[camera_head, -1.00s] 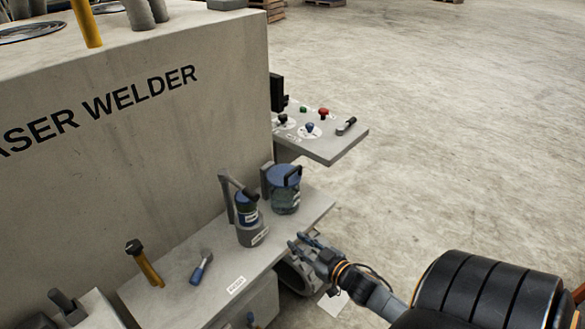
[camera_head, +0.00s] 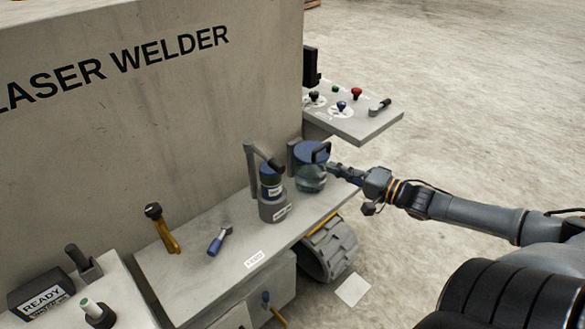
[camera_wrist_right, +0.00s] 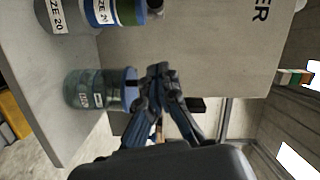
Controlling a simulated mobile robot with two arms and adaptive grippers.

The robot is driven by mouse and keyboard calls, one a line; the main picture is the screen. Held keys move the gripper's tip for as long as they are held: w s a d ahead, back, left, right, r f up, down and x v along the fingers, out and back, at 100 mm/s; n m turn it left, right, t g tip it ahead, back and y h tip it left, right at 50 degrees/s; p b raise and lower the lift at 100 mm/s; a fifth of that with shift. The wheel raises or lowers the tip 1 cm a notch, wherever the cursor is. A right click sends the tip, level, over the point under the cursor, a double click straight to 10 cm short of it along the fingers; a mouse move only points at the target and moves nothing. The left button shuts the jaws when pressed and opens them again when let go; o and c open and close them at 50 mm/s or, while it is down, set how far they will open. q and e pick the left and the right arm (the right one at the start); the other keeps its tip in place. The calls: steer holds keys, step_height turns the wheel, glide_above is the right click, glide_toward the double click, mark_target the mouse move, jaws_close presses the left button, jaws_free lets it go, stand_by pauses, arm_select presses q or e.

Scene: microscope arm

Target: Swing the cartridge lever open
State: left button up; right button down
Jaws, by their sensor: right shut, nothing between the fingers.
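A grey-bodied cartridge holder with a blue band (camera_head: 271,190) stands on the grey shelf (camera_head: 200,270). A grey arm with a black lever handle (camera_head: 265,155) leans over its top. Right of it stands a clear greenish jar with a blue lid (camera_head: 311,152) and a dark handle (camera_head: 321,152) on top. I cannot tell which of the two is the cartridge lever. My right gripper (camera_head: 336,171) is shut and empty, close to the jar's right side. In the right wrist view the shut gripper (camera_wrist_right: 158,90) is beside the jar's blue lid (camera_wrist_right: 130,88); contact is unclear. My left gripper is out of view.
A yellow-handled tool (camera_head: 162,230) and a blue-handled lever (camera_head: 219,241) are on the shelf, left of the holder. A control panel with knobs (camera_head: 360,125) juts out behind the jar. The welder's tall wall (camera_head: 200,110) closes the left. Open floor lies right.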

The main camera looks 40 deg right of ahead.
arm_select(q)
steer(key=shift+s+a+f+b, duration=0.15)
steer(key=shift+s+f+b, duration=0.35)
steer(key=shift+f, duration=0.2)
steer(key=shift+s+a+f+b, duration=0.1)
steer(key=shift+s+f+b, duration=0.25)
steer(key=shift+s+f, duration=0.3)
arm_select(e)
steer(key=w+a, duration=0.7)
steer(key=w, duration=0.2)
steer(key=shift+w+a+f+m, duration=0.15)
steer(key=shift+w+f+m, duration=0.1)
steer(key=shift+f+m, duration=0.1)
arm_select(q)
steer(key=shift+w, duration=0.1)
arm_select(e)
steer(key=shift+a, duration=0.1)
